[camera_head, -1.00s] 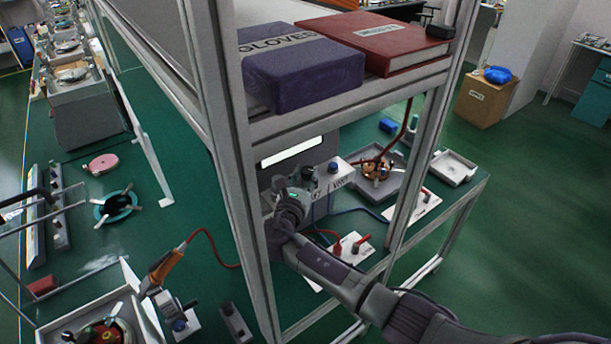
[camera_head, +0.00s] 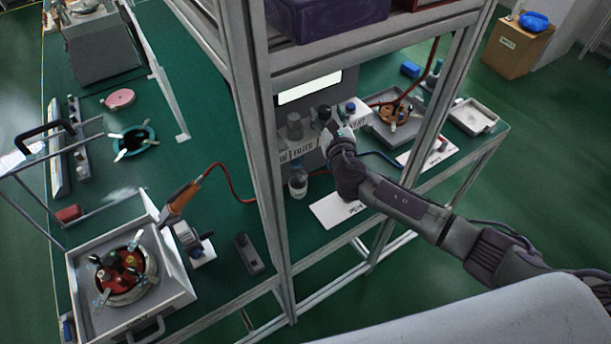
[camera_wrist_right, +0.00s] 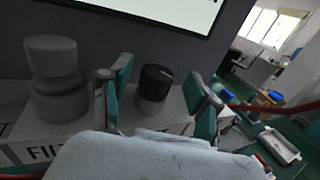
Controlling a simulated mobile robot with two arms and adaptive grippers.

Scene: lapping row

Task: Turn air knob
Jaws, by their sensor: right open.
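A dark knob with a lighter lower part (camera_wrist_right: 154,88) stands upright on the pale ledge below a lit screen. In the head view it is the small black knob (camera_head: 324,113) under the shelf. My right gripper (camera_wrist_right: 157,92) is open, with one teal-lined finger on each side of the knob in the wrist view. I cannot tell whether either finger touches it. The right gripper (camera_head: 335,134) partly hides the ledge in the head view. A grey stepped cylinder (camera_wrist_right: 54,78) stands left of the knob above a label starting "FIL". My left gripper is out of view.
Shelf posts (camera_head: 247,130) stand close left of my right arm. A blue-capped part (camera_head: 350,107) stands right of the knob. A grey tray (camera_head: 399,132) lies further right. A white card (camera_head: 340,209) lies below the gripper.

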